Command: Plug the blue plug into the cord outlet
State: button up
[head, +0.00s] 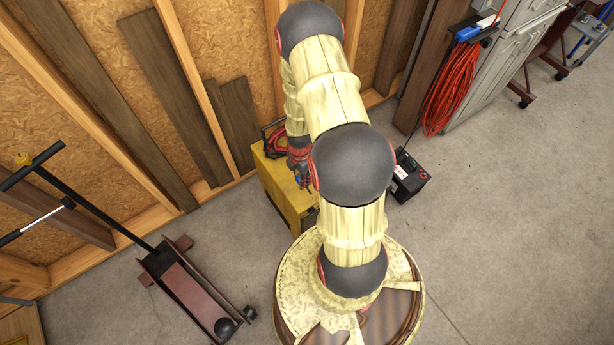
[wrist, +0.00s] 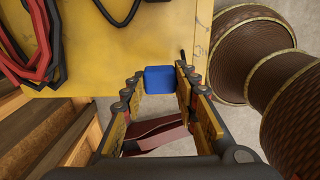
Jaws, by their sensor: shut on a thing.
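The blue plug (wrist: 160,79) shows as a small blue block between my fingertips in the wrist view. My gripper (wrist: 158,84) is shut on it, close to the yellow box's edge. In the head view, my gripper (head: 303,180) is low beside the yellow box, partly hidden by my arm, with a small bit of blue showing. An orange-red cord (head: 455,88) hangs coiled by the grey cabinet at the upper right. A blue piece (head: 467,33) with a white part sits above it. I cannot tell which piece is the cord outlet.
The yellow box (head: 270,182) stands by the wall, with red and black cables (wrist: 38,50) on top. A black battery (head: 408,179) stands right of it. A dark red floor jack (head: 190,290) is at the lower left. Floor on the right is clear.

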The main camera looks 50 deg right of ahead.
jog(key=shift+f+b, duration=2.05)
jog(key=shift+f, duration=0.75)
jog(key=o, duration=1.2)
jog(key=shift+o, duration=0.2)
jog(key=shift+r, duration=0.1)
notch_tip(320, 180, up, 12)
jog(key=shift+f, duration=0.1)
notch_tip(320, 180, up, 7)
jog(key=p, duration=0.5)
jog(key=shift+p, duration=0.3)
